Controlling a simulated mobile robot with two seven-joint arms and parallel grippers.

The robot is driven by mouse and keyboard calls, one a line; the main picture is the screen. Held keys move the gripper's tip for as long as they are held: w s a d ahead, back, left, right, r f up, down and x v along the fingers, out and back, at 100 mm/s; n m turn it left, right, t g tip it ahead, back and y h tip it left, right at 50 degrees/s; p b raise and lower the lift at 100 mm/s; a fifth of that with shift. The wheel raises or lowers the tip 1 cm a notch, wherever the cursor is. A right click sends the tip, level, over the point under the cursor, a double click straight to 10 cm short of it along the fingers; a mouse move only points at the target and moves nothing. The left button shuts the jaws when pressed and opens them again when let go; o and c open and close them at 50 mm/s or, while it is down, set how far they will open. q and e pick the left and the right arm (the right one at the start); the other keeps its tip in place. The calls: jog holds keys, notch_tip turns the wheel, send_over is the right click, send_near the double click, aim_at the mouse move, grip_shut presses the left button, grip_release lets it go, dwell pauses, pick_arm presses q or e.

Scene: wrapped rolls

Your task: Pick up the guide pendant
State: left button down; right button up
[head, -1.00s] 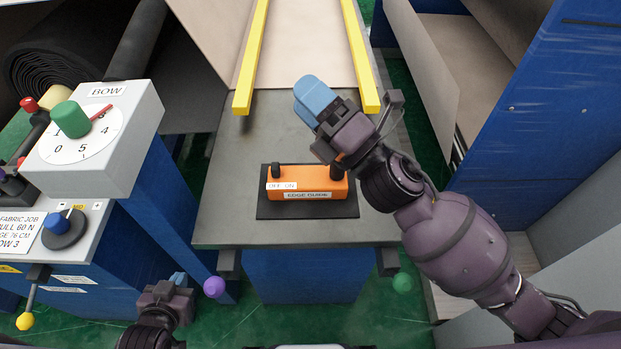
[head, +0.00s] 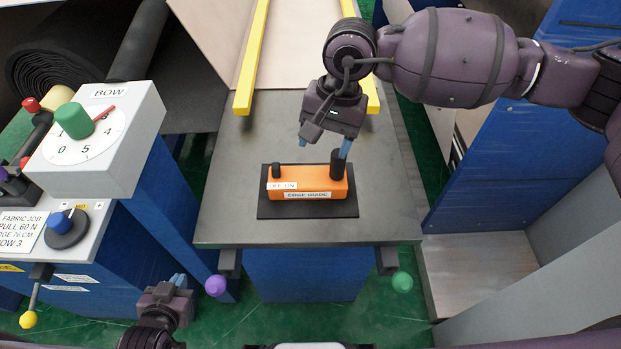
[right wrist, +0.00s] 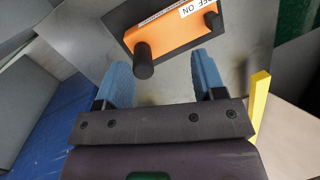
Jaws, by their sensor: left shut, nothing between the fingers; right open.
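The guide pendant (head: 308,183) is an orange box with a white "EDGE GUIDE" label and dark knobs on top. It rests on a black mat (head: 265,210) on the grey table. My right gripper (head: 325,143) is above and just behind the pendant's right end, fingers pointing down, open and empty. In the right wrist view the pendant (right wrist: 175,28) lies beyond the two blue fingertips (right wrist: 160,80), with its larger dark knob nearest them; the fingers appear apart from it. My left gripper (head: 180,284) is low at the lower left, shut and empty, away from the pendant.
The grey table (head: 225,190) is clear around the mat. Yellow rails (head: 252,55) run along its far part. A BOW dial box (head: 95,135) and control console stand left.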

aim_at(338, 163)
jog(key=w+d+h, duration=0.1)
jog(key=w+d+r+t+h, duration=0.1)
jog(key=d, duration=0.1)
jog(key=shift+w+d+n, duration=0.1)
jog(key=shift+w+n, duration=0.25)
jog(key=shift+n, duration=0.05)
notch_tip(338, 163, down, 11)
jog(key=shift+s+r+p, duration=0.15)
jog(key=shift+r+p, duration=0.05)
jog(key=shift+p, duration=0.3)
jog(key=shift+c, duration=0.3)
grip_shut()
